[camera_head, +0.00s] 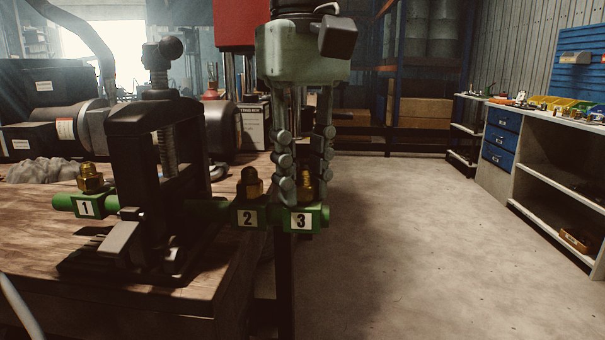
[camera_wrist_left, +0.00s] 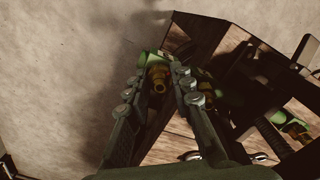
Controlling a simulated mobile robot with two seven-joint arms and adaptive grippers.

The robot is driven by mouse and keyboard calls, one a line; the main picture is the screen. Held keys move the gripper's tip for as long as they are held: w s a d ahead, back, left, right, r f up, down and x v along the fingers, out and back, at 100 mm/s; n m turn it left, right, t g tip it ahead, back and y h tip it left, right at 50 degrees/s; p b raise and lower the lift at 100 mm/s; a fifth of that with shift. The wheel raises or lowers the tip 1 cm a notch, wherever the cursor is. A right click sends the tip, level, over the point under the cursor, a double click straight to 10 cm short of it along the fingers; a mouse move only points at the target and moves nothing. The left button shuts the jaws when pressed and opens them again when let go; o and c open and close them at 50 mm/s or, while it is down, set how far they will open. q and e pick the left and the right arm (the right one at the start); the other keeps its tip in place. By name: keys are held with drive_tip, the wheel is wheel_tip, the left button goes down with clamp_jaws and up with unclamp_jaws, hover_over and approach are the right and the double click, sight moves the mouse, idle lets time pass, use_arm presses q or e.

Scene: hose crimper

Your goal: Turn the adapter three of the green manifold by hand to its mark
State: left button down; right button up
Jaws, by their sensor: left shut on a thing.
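The green manifold (camera_head: 65,203) is clamped crosswise in a dark vise, with numbered labels 1, 2 and 3 on its front. Brass adapter three (camera_head: 305,187) stands up at its right end, beyond the bench edge, partly hidden by my fingers. My left gripper (camera_head: 306,183) points down from above and is shut on adapter three, one finger on each side. In the left wrist view, adapter three (camera_wrist_left: 158,79) shows between the fingertips. I cannot make out its mark. Adapter one (camera_head: 90,178) and adapter two (camera_head: 249,183) stand free. My right gripper is not in view.
The black vise (camera_head: 150,155) stands on the wooden bench (camera_head: 120,315), close left of my gripper. Dark machinery (camera_head: 60,130) stands behind it. The floor (camera_head: 430,240) to the right is clear, up to a shelved workbench (camera_head: 560,140) with blue drawers.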

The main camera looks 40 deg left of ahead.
use_arm(q)
drive_tip(key=n, duration=1.9)
drive_tip(key=c, duration=1.7)
unclamp_jaws()
drive_tip(key=shift+n, duration=0.9)
drive_tip(key=shift+c, duration=0.2)
drive_tip(key=shift+o, duration=1.4)
drive_tip(key=shift+r, duration=0.1)
